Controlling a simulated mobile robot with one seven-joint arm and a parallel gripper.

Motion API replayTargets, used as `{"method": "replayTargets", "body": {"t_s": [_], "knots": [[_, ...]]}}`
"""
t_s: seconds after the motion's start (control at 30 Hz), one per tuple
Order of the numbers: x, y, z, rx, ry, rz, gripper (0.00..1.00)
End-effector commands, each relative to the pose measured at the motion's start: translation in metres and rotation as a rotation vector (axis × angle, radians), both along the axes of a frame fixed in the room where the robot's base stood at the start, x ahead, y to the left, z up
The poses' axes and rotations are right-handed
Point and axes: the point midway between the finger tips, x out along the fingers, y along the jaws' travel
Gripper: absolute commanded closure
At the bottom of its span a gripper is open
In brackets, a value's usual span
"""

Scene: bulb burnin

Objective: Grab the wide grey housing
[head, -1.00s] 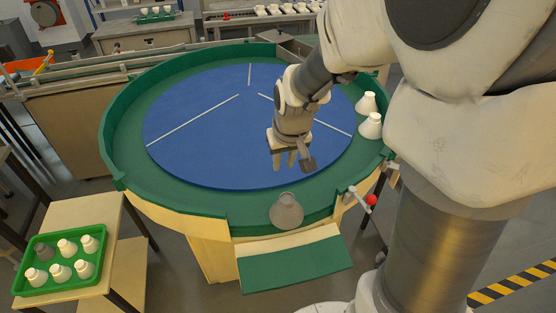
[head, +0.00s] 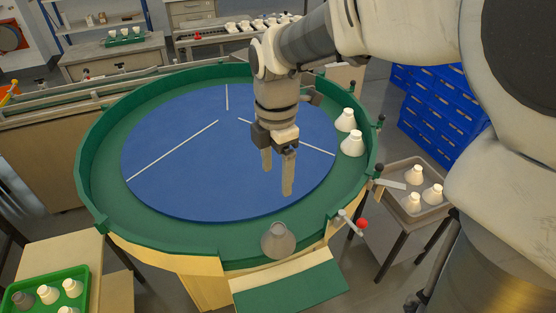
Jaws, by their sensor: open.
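The wide grey housing (head: 278,241) stands on the green rim (head: 205,237) of the round table, at its front edge above the sloped green chute. It is cone-shaped, with its narrow neck upward. My gripper (head: 277,190) hangs over the blue disc (head: 190,165), pointing down, with its two fingers apart and nothing between them. The fingertips are above and behind the housing in the picture, apart from it. A smaller grey housing (head: 22,299) sits in the green tray at the lower left.
Two white housings (head: 352,143) stand on the right rim. A red-knobbed lever (head: 361,223) sticks out at the front right. The green tray (head: 83,269) holds white housings. A grey tray (head: 440,205) with several white housings stands at right. The blue disc is otherwise clear.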

Motion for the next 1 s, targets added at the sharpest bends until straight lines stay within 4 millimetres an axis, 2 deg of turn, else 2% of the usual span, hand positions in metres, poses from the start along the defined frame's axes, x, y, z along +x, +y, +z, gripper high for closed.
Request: {"method": "replayTargets", "body": {"t_s": [0.07,0.17,0.4,0.6,0.87,1.0], "knots": [[-0.001,0.001,-0.004,-0.002,0.004,0.022,0.19],[-0.002,0.001,-0.019,-0.003,0.008,0.027,0.19],[-0.002,0.001,-0.073,-0.003,0.010,0.025,0.19],[-0.002,0.001,-0.109,-0.002,0.007,0.024,0.19],[-0.003,0.000,-0.127,-0.002,0.004,0.022,0.19],[-0.007,0.000,-0.149,-0.002,0.007,0.023,0.19]]}}
